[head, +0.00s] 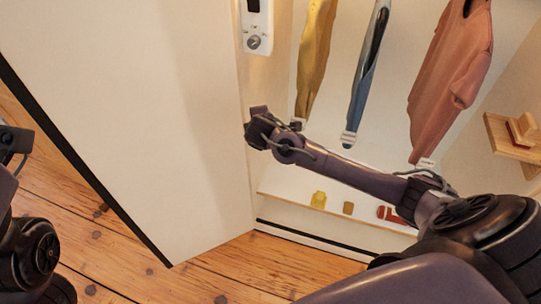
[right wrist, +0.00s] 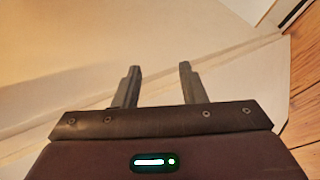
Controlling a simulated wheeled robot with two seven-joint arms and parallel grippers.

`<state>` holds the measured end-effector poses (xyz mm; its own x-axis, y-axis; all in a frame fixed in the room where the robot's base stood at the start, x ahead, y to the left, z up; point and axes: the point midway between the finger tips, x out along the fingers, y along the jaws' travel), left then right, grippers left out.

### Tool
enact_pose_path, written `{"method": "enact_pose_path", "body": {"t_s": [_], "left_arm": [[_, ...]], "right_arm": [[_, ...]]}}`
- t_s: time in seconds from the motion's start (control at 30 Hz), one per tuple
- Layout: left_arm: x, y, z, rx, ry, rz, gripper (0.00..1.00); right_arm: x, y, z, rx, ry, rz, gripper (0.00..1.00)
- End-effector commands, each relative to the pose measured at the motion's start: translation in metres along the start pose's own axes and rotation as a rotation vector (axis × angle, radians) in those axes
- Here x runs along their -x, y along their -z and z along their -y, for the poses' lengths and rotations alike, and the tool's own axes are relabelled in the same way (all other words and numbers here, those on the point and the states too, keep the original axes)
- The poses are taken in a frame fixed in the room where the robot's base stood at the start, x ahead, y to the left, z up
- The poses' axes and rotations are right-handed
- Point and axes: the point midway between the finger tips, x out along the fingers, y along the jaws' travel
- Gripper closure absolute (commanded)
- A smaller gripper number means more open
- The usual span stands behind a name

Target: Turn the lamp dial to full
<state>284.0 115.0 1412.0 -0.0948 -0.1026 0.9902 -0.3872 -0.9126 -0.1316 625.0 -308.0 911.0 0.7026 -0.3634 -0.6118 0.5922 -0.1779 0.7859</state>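The lamp dial (head: 253,42) is a small grey round knob low on a white wall plate (head: 266,28), at the top centre of the head view. Its setting is too small to read. My right gripper (head: 256,113) is below the dial, apart from it, beside the edge of the white panel. In the right wrist view my right gripper (right wrist: 157,85) has its two fingers spread with nothing between them. The dial does not show there. Part of my left arm shows at the left edge of the head view; its fingers cannot be made out.
A large white panel (head: 140,100) stands left of the plate. Right of it is an open closet with hanging clothes, including a rust-coloured shirt (head: 452,65). A low shelf (head: 285,203) holds small items. A wooden shelf (head: 508,138) juts from the right wall. Plank floor lies below.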

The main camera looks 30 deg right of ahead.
Motion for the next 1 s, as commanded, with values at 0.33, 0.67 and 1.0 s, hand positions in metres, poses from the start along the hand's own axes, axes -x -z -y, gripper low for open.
{"method": "enact_pose_path", "body": {"t_s": [0.33,0.67,1.0], "left_arm": [[-0.008,0.0,0.001,0.0,0.0,0.0,1.0],[-0.013,-0.001,0.002,0.0,0.0,0.0,1.0],[-0.013,-0.001,0.002,0.0,0.0,0.0,1.0]], "right_arm": [[-0.036,-0.005,0.06,-0.112,0.095,-0.013,0.62],[-0.055,-0.011,0.105,-0.189,0.157,-0.016,0.62],[-0.059,-0.011,0.114,-0.205,0.167,-0.017,0.62]]}}
